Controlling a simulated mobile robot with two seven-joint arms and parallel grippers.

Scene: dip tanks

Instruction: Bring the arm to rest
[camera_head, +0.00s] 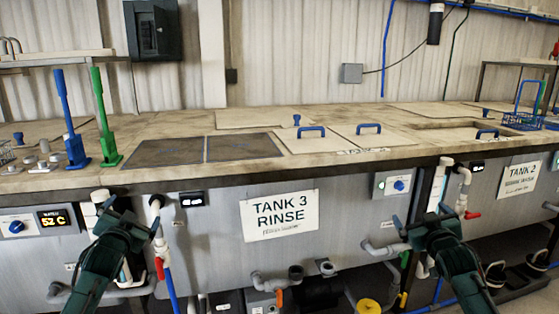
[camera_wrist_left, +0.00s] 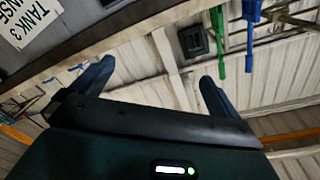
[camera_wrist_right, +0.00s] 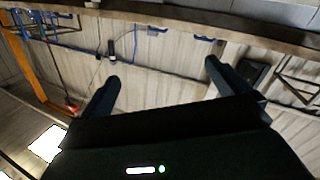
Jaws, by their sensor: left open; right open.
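My left gripper (camera_head: 128,216) is in front of the tank bench (camera_head: 170,184), at the left, below the bench's front edge. Its fingers stand apart with nothing between them, and they also show in the left wrist view (camera_wrist_left: 155,82). My right gripper (camera_head: 421,218) is in front of the bench at the right, at about the same height. Its fingers are spread and empty in the right wrist view (camera_wrist_right: 160,78). Both arms reach up from the bottom of the head view. I cannot tell whether either gripper touches the pipes behind it.
A "TANK 3 RINSE" sign (camera_head: 279,216) hangs on the bench front between my grippers. A blue lever tool (camera_head: 67,112) and a green one (camera_head: 101,110) stand on the bench at left. A blue wire basket (camera_head: 525,119) is at far right. Pipes and valves line the bench front.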

